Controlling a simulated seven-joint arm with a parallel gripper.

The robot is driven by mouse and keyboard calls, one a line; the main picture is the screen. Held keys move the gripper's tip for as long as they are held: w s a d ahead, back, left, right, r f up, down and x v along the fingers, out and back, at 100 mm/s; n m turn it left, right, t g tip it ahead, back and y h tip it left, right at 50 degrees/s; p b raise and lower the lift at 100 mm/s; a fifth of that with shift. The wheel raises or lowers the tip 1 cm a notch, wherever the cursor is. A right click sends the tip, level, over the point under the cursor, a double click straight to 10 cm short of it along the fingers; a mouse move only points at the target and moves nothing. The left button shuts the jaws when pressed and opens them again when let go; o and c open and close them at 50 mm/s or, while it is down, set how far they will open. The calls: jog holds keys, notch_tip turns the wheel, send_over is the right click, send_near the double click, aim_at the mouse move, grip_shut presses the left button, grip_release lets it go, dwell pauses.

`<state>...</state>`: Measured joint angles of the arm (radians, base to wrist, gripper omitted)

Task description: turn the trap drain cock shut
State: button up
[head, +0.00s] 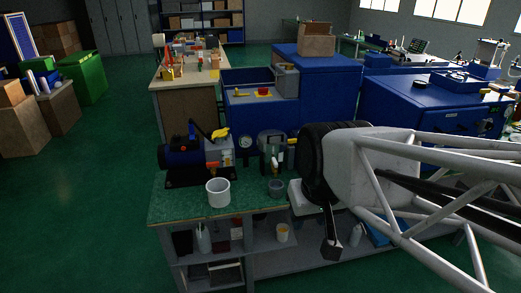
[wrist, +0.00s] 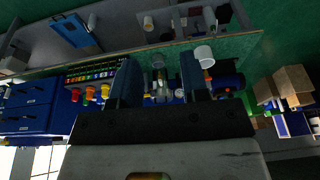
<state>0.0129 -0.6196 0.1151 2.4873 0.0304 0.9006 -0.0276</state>
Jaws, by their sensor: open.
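A pump set with a blue motor (head: 182,153) stands at the back left of the green-topped bench (head: 165,207). Beside it are a round gauge (head: 245,141) and a filter or trap assembly (head: 270,150) with small coloured parts. I cannot tell which small part is the trap drain cock, nor its handle position. My gripper (wrist: 160,82) is open, its two dark fingers apart in the wrist view. A pale, clear-looking bowl (wrist: 159,74) shows beyond the gap, apart from the fingers. In the head view my arm comes in from the right and hides part of the bench.
A white pot (head: 218,194) and a small grey cup (head: 276,187) stand on the bench in front of the pump set. A shelf below holds bottles and boxes. A blue cabinet (head: 335,85) stands behind. Coloured knobs or cups (wrist: 90,94) show left of my fingers in the wrist view.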

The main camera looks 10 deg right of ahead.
jog(key=w+f+t+y, duration=0.2)
jog(key=w+f+t, duration=0.1)
jog(key=w, duration=2.1)
jog(key=t+h, duration=0.2)
jog(key=t, duration=0.1)
send_near(275, 160)
jog(key=shift+w+a+f, duration=0.2)
jog(key=shift+w+f, duration=0.2)
jog(key=shift+f, duration=0.1)
jog(key=shift+w+f, duration=0.1)
jog(key=shift+x, duration=3.75)
jog(key=shift+d, duration=0.1)
jog(key=shift+c, duration=0.3)
grip_shut()
